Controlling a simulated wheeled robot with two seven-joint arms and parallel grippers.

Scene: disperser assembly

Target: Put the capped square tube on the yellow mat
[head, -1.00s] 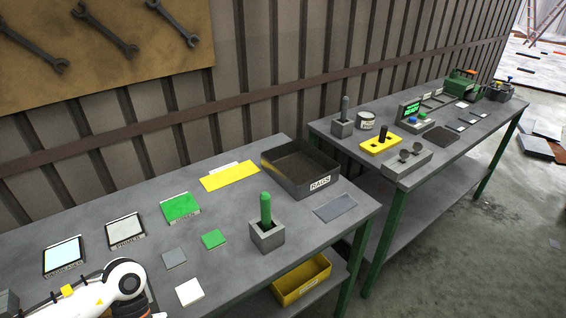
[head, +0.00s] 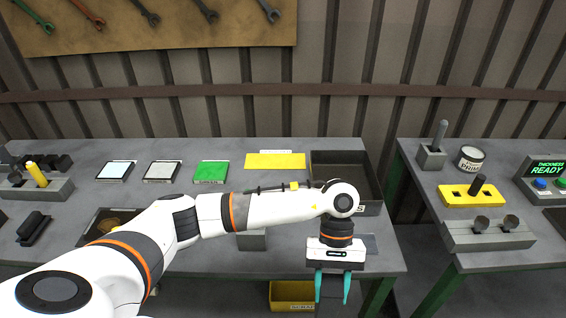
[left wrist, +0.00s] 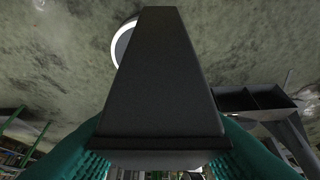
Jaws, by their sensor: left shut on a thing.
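My left gripper (head: 332,287) hangs with its teal fingers pointing down, over the front right edge of the near bench. It is shut on a dark grey square tube (left wrist: 160,85), which fills the middle of the left wrist view and has a wider rim near the fingers. In the head view the tube is a dark shape between the fingers, hard to make out. The yellow mat (head: 275,161) lies flat and bare at the back of the bench, up and left of the gripper. My right gripper is not in view.
A dark open bin (head: 366,205) stands right of the mat, partly behind my left arm. A green pad (head: 211,172) and two pale pads lie left of the mat. A grey block (head: 252,239) is mostly hidden by my arm. A yellow bin (head: 292,294) sits below.

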